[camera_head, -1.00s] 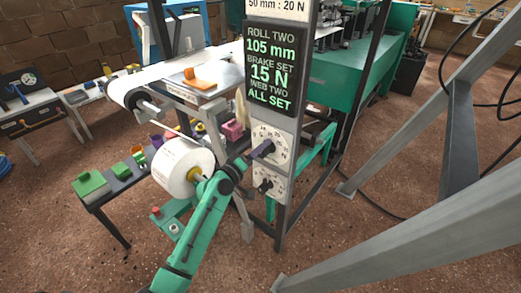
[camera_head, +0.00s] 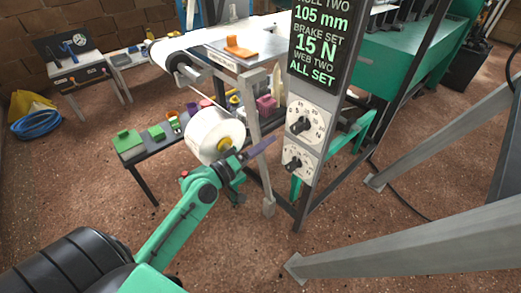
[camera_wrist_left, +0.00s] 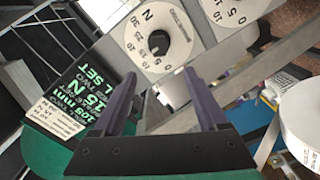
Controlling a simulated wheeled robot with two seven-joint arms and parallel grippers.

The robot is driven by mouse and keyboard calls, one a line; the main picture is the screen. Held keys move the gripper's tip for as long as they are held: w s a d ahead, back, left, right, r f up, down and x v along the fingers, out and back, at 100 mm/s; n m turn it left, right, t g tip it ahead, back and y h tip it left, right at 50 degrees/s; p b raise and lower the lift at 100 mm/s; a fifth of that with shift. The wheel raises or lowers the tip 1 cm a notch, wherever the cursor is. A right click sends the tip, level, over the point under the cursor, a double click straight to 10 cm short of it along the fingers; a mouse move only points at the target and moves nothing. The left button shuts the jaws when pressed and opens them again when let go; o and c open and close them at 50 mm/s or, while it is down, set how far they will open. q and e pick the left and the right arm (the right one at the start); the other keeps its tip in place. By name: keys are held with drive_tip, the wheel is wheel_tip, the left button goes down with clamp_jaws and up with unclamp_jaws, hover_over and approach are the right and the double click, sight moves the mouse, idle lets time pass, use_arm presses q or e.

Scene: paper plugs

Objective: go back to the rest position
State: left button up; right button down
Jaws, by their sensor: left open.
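My left gripper (camera_head: 266,143) is in front of the control panel, left of its dials in the head view. In the left wrist view its two purple fingers (camera_wrist_left: 158,80) are apart with nothing held between them. The panel's screen (camera_head: 315,45) reads 105 mm, brake set 15 N, web two all set. Below it are an upper dial (camera_head: 303,122) and a lower dial (camera_head: 296,163), each with a dark knob. The white paper roll (camera_head: 212,130) is just left of my gripper, partly behind my wrist. My right gripper is not in view.
A dark bench (camera_head: 150,150) with small green blocks stands left of the roll. Grey metal beams (camera_head: 440,235) cross the right side. A blue coil (camera_head: 38,124) lies on the floor at far left. Bare brown floor is open in the lower middle.

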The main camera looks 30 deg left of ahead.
use_arm(q)
drive_tip(key=shift+s+a, duration=0.15)
drive_tip(key=shift+s, duration=0.35)
drive_tip(key=s+a+f+m+g+y, duration=0.15)
drive_tip(key=s+f, duration=0.25)
drive_tip(key=f, duration=0.8)
drive_tip(key=s+a+f+g+y, duration=0.2)
drive_tip(key=s+a+f+g, duration=0.1)
drive_tip(key=f, duration=0.8)
drive_tip(key=s+a+f+m+g+y, duration=0.1)
drive_tip(key=s+a+f+g+y, duration=0.2)
drive_tip(key=f, duration=0.9)
drive_tip(key=s+d+f+m+g, duration=0.1)
drive_tip(key=s+f+m+g, duration=0.2)
drive_tip(key=s+f, duration=0.45)
drive_tip(key=s+d+f+m+g, duration=0.2)
drive_tip(key=s+f, duration=0.2)
drive_tip(key=s, duration=0.7)
drive_tip(key=s+d+f+m+g, duration=0.1)
drive_tip(key=s+f+m+g, duration=0.3)
drive_tip(key=s, duration=0.6)
wheel_tip(320, 180, up, 12)
drive_tip(key=n+p, duration=0.1)
drive_tip(key=p, duration=1.2)
drive_tip(key=shift+w+a+t, duration=0.2)
drive_tip(key=shift+w+t, duration=0.15)
drive_tip(key=shift+t, duration=0.1)
